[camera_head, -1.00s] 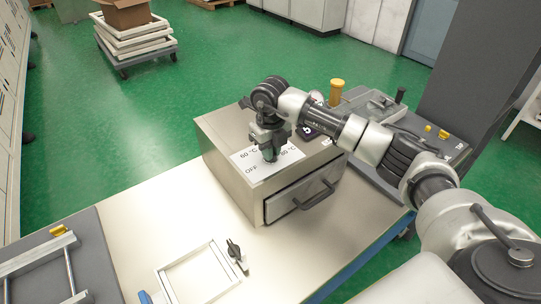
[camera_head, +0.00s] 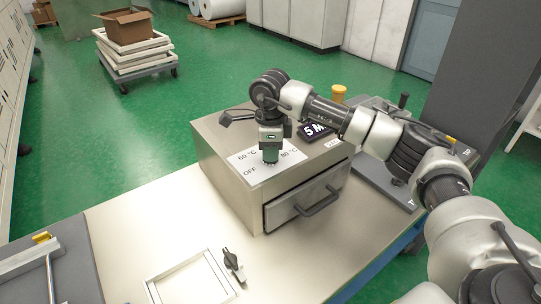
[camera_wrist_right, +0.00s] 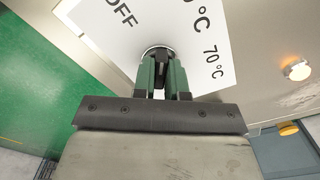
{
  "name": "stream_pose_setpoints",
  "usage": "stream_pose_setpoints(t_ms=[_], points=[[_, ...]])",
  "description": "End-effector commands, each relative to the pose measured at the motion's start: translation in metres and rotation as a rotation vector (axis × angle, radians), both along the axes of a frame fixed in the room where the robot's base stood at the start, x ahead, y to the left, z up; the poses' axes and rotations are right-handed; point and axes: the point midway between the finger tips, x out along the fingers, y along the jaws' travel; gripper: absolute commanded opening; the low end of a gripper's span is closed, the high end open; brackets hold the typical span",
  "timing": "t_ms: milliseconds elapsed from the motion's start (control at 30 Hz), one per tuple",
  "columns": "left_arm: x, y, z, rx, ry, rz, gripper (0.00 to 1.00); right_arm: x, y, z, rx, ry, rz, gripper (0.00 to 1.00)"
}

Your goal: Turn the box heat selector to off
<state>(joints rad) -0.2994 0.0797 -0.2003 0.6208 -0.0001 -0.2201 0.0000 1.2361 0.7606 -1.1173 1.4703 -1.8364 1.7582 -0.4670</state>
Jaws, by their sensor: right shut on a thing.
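My right gripper (camera_head: 270,158) points straight down onto the label. In the right wrist view its green-padded fingers (camera_wrist_right: 162,75) are shut on the dark selector knob (camera_wrist_right: 161,54), which sits in a round metal ring. OFF is up and left of the knob and 70 °C is to its right. The fingers hide much of the knob, so I cannot tell its setting. My left gripper is not in view.
The box's front drawer (camera_head: 300,200) with a dark handle looks closed. A small black display (camera_head: 315,130) stands beside the gripper on the box. A white frame (camera_head: 190,280) and a black clamp-like part (camera_head: 232,264) lie on the bench. An indicator lamp (camera_wrist_right: 298,70) shows in the right wrist view.

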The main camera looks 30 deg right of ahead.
Motion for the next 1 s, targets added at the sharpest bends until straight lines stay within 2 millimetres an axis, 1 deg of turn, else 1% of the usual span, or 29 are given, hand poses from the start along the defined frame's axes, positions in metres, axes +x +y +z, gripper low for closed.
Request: stream_pose_setpoints(t_ms=[33, 100, 500, 733, 1000], points=[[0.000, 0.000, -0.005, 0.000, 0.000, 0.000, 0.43, 0.001, 0.000, -0.001, 0.002, -0.005, 0.042, 0.00], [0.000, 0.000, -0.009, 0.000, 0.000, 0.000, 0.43, 0.001, 0.000, -0.001, 0.001, -0.006, 0.108, 0.00], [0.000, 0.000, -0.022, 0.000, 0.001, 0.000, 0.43, 0.001, 0.000, 0.001, 0.001, -0.006, 0.442, 0.00], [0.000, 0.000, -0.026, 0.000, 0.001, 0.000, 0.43, 0.001, 0.000, 0.001, 0.002, -0.005, 0.561, 0.00], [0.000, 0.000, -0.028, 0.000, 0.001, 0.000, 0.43, 0.001, 0.000, 0.002, 0.003, -0.006, 0.622, 0.00]])
